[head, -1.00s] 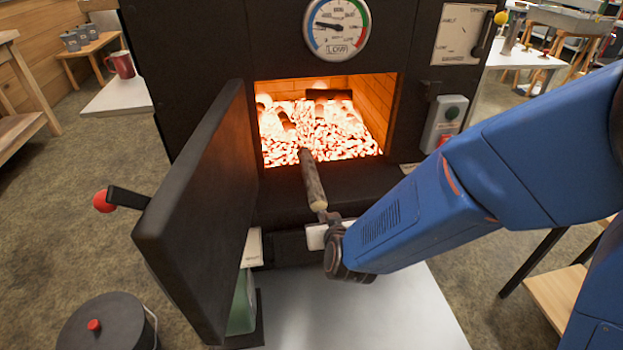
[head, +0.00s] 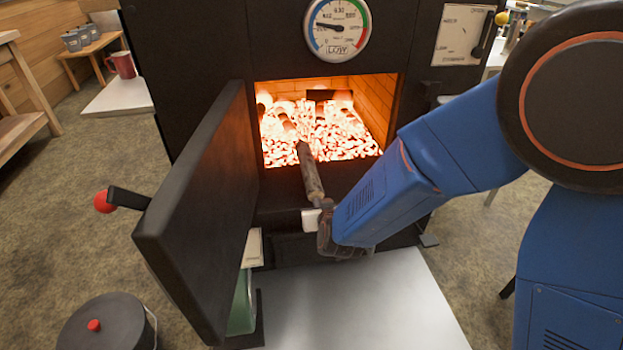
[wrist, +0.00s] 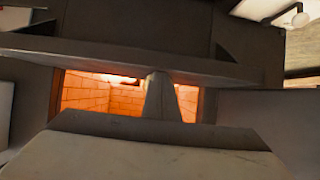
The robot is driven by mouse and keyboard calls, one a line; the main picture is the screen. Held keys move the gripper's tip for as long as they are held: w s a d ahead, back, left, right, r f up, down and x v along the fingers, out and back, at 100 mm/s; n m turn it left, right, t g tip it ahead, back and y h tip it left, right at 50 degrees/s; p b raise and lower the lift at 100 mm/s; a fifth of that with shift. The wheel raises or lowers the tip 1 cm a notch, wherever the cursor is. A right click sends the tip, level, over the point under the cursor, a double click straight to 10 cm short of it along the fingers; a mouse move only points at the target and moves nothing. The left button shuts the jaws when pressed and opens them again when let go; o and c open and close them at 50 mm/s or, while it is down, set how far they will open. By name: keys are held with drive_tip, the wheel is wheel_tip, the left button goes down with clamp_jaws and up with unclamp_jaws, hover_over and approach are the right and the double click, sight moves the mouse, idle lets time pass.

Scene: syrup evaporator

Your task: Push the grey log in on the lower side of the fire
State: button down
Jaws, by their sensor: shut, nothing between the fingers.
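The grey log (head: 310,172) lies lengthwise through the mouth of the firebox in the head view. Its far end is over the near edge of the glowing coals (head: 325,130), left of the middle. Its near end sticks out over the dark sill towards me. My gripper (head: 325,207) is shut and empty at the log's near end, in line with it. It looks to touch that end, but the contact is too small to make out. In the wrist view a grey upright shape, likely the log (wrist: 162,97), stands before the lit brick wall (wrist: 120,125).
The black fire door (head: 195,210) stands open at the left, close to the log and gripper. Darker logs (head: 330,95) lie deeper in the fire. The gauge (head: 337,27) above points near its low end. A lidded black pot (head: 105,325) stands on the floor, front left.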

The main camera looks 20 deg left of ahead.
sight(311, 178)
drive_tip(key=shift+w+a, duration=1.05)
drive_tip(key=shift+w, duration=0.65)
drive_tip(key=shift+w+a, duration=1.05)
drive_tip(key=shift+w, duration=0.7)
drive_tip(key=shift+w+a, duration=1.05)
drive_tip(key=shift+w, duration=0.65)
drive_tip(key=v, duration=0.4)
drive_tip(key=f+v, duration=0.1)
drive_tip(key=v, duration=0.3)
drive_tip(key=s+f+v, duration=0.1)
drive_tip(key=v, duration=0.3)
drive_tip(key=shift+s+d+r, duration=0.1)
drive_tip(key=shift+s+d, duration=0.1)
drive_tip(key=shift+d, duration=0.2)
